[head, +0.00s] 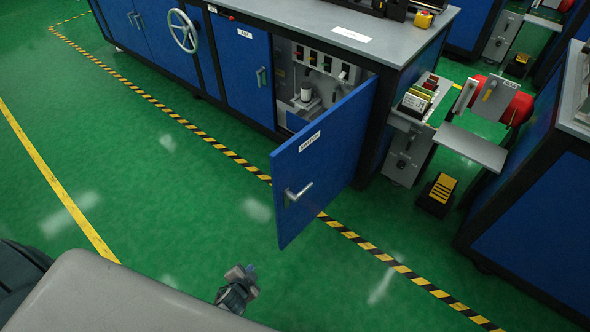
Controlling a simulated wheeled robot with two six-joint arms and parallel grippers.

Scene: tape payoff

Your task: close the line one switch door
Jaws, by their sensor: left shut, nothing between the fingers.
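The blue switch door (335,155) stands wide open, swung out from the cabinet over the green floor. It has a white label (310,142) and a silver lever handle (298,193) near its free edge. Behind it, the open switch compartment (312,88) shows several switches and a white cylinder. My left gripper (247,271) is at the bottom centre, below and left of the door in the picture, apart from it. Its fingers are shut and empty. My right gripper is not in view.
The long blue cabinet (243,110) with a grey top runs across the back. Yellow-black floor tape (205,136) passes under the door. To the right are a red roll (510,100), a yellow-black pedal (440,194) and another blue cabinet (535,205). Floor left of the door is clear.

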